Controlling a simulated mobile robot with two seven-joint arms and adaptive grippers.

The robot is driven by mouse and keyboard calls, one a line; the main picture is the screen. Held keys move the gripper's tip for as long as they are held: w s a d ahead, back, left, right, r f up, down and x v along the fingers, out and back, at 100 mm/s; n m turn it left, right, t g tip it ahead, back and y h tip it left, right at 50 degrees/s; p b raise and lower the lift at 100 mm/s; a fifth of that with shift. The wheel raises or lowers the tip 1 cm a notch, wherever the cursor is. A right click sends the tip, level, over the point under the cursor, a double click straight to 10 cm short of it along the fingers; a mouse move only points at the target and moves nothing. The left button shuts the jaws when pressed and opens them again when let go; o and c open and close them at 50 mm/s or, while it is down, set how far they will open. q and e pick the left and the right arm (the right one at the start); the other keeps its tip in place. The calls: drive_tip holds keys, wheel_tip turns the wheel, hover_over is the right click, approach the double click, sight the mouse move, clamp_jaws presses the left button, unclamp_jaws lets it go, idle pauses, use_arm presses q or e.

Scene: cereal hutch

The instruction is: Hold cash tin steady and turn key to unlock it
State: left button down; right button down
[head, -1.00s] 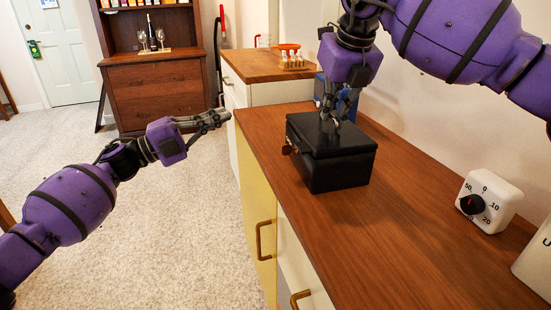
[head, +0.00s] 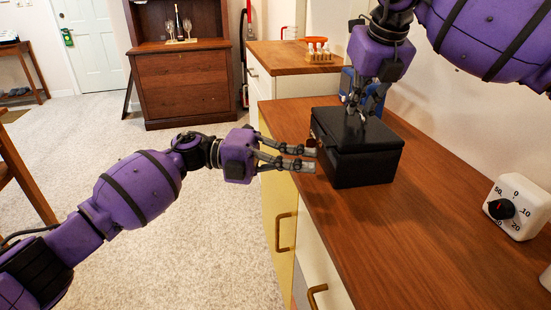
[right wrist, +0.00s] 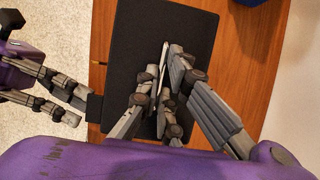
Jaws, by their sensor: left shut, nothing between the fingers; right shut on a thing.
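The black cash tin (head: 368,165) stands shut on the wooden counter. My right gripper (head: 362,110) is above its lid, shut on what looks like the thin lid handle, which also shows between the fingers in the right wrist view (right wrist: 163,58). My left gripper (head: 312,160) is shut and empty, its fingertips beside the tin's left side. It also shows at the left of the right wrist view (right wrist: 80,110), near a dark block (right wrist: 95,108) sticking out from that side. The key cannot be made out clearly; the left fingers are in front of that area.
A white dial timer (head: 516,207) stands at the right of the counter (head: 400,230). A blue object (head: 347,82) is behind the tin. A further counter holds a small rack (head: 318,50). The counter's front edge runs below my left gripper.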

sight(311, 143)
use_arm(q)
drive_tip(key=shift+w+a, duration=0.2)
drive_tip(key=shift+w, duration=1.75)
